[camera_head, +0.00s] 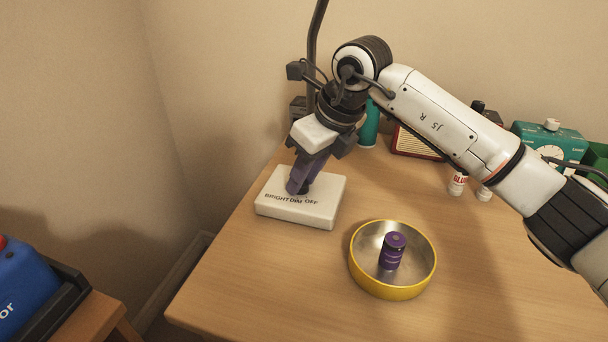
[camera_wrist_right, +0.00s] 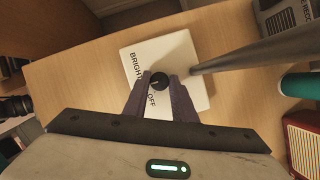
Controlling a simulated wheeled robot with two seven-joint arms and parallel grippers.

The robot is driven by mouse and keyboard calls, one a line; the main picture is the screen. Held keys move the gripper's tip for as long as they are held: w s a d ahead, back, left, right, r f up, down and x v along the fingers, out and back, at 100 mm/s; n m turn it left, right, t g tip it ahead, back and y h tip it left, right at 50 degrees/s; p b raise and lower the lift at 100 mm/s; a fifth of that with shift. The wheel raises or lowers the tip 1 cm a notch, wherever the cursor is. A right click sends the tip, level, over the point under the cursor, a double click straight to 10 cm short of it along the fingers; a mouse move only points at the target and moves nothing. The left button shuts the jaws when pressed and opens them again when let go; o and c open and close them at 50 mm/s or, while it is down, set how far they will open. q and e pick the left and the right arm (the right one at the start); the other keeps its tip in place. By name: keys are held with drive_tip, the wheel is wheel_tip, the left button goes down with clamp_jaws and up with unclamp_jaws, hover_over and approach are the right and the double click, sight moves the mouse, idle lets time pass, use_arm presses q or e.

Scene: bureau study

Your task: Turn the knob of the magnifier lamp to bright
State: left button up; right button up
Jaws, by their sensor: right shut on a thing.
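The magnifier lamp's white base (camera_head: 330,200) stands at the table's left end, printed BRIGHT, DIM and OFF along its front; it also shows in the wrist view (camera_wrist_right: 195,95). A dark lamp stem (camera_head: 314,40) rises behind my arm. My right gripper (camera_head: 298,187) points down at the base, its purple fingers shut on the small round black knob (camera_wrist_right: 159,79). In the wrist view the knob sits between the fingertips (camera_wrist_right: 160,83). A finger hides the DIM label there. I cannot clearly tell which label the knob's mark faces. My left gripper is out of view.
A yellow-rimmed bowl (camera_head: 357,272) holding a purple jar (camera_head: 392,250) stands right of the base. The front table is clear.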

drive_tip(key=shift+m, duration=0.3)
drive_tip(key=m, duration=0.2)
drive_tip(key=m+t+h+b, duration=0.1)
drive_tip(key=m, duration=0.1)
drive_tip(key=shift+s+a+m+h, duration=0.1)
drive_tip(key=shift+a+m+h, duration=0.05)
drive_tip(key=shift+m+h, duration=0.15)
drive_tip(key=m, duration=0.2)
drive_tip(key=m+h+b, duration=0.1)
drive_tip(key=m, duration=0.1)
drive_tip(key=shift+a+m+t+h+b, duration=0.15)
drive_tip(key=shift+m+t+h+b, duration=0.15)
drive_tip(key=shift+t, duration=0.1)
drive_tip(key=o, duration=1)
drive_tip(key=shift+o, duration=0.2)
drive_tip(key=shift+s+r, duration=0.1)
